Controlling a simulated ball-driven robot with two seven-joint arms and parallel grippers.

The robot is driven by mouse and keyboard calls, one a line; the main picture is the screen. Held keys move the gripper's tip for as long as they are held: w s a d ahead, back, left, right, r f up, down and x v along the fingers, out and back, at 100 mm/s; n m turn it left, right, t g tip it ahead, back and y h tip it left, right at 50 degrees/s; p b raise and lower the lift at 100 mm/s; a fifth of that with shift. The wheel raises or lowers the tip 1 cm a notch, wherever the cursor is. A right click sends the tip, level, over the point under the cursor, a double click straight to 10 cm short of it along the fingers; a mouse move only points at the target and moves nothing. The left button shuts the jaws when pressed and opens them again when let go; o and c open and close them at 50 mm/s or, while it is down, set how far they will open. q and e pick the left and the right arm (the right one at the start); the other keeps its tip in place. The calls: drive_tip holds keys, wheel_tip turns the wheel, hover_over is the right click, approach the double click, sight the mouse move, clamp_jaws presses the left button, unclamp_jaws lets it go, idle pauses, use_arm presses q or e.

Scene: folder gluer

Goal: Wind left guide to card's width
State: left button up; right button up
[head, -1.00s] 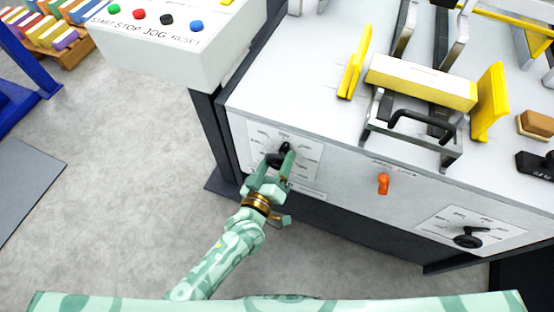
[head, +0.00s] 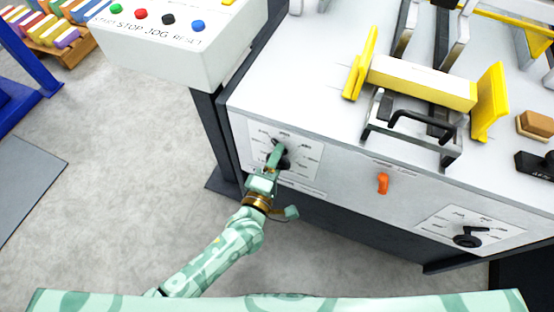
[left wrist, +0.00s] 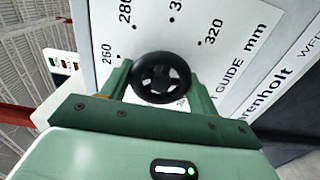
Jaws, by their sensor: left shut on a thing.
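My left gripper (head: 277,158) is shut on the black round knob (head: 285,163) of the left dial plate (head: 306,160) on the machine's front. In the left wrist view the fingers (left wrist: 160,90) sit on either side of the knob (left wrist: 160,77). The scale beside it reads 260, 280 and 320, with "GUIDE mm" printed below; the knob's pointer is hidden. The yellow left guide (head: 361,66) stands upright close to the left end of the cream card stack (head: 422,82). I cannot tell whether they touch. The right guide (head: 489,102) stands at the stack's right end. My right gripper is out of view.
A black handle (head: 424,121) stands before the stack. The button box (head: 165,45) overhangs at upper left.

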use_arm(q)
drive_tip(key=shift+f+n, duration=0.15)
drive_tip(key=shift+n, duration=0.45)
drive_tip(key=o, duration=1)
drive_tip(key=shift+c, duration=0.2)
drive_tip(key=shift+s, duration=0.15)
drive_tip(key=p+v, duration=0.3)
drive_tip(key=v, duration=1.3)
